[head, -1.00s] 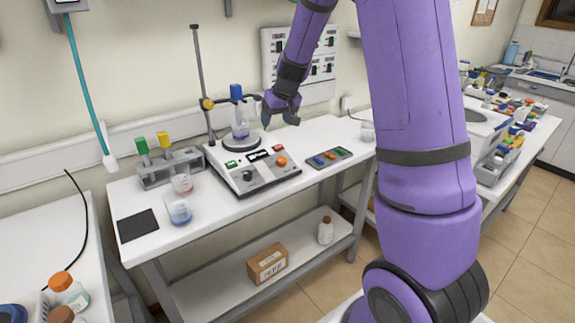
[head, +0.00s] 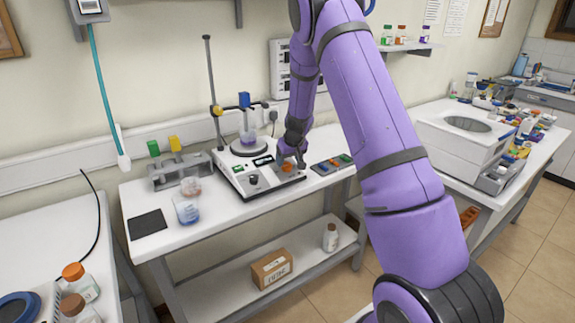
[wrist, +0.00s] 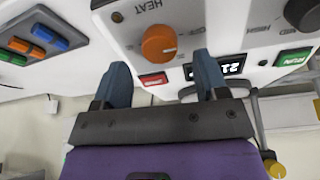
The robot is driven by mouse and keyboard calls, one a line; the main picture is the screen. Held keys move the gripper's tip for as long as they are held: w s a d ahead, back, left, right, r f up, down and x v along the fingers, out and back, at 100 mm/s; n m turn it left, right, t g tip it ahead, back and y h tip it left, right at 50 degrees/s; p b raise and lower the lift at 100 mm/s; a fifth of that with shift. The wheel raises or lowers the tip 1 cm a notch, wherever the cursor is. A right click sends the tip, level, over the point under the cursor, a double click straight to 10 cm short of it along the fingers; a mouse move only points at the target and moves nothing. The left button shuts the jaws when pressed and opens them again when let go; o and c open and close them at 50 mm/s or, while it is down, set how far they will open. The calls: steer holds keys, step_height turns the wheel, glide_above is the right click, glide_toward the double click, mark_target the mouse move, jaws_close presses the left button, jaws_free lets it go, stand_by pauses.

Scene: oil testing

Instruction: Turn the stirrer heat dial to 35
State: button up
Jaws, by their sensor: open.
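The stirrer (head: 258,174) is a white and grey box on the middle bench, with a beaker (head: 248,136) on its round plate. Its orange heat dial (wrist: 159,44) sits under the HEAT label in the wrist view, and partly shows in the head view (head: 286,167). A display (wrist: 215,69) beside it reads what looks like 21, partly covered by a finger. My gripper (wrist: 165,80) is open and empty, its two blue-grey fingers pointing at the panel near the dial. The dial lies just beyond the fingertips, apart from them as far as I can tell. The dial's exact setting is not readable.
A dark tray with coloured pieces (head: 331,164) lies right of the stirrer. A tube rack (head: 178,170) and small beakers (head: 187,209) stand to its left. A stand rod (head: 213,90) rises behind. A red button (wrist: 154,79) is close to the fingers.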

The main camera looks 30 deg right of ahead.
mark_target(287, 165)
steer(key=shift+x, duration=1.6)
steer(key=c, duration=0.9)
